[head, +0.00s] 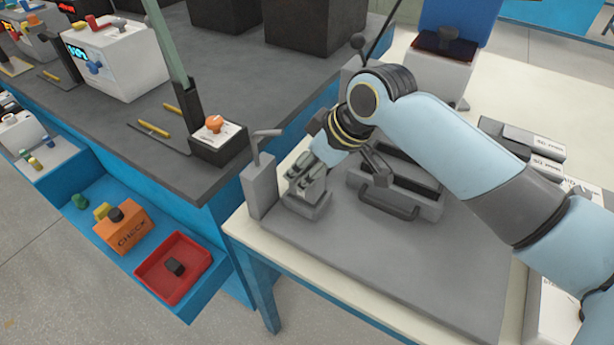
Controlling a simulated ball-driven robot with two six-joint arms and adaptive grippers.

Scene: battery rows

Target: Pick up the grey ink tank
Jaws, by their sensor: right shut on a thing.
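My right gripper (306,182) reaches down at the left part of the grey mat on the cream table. Its fingers are shut on a small grey block, which looks like the grey ink tank (311,207). The fingers and wrist hide the upper part of the tank. I cannot tell whether its bottom touches the mat. My left gripper is not in view.
A grey upright block with a lever (261,190) stands close left of the gripper. A grey open holder with a handle (418,203) is just right. The mat's front (400,275) is clear. A dark workbench (165,160) and a red tray (150,268) lie left.

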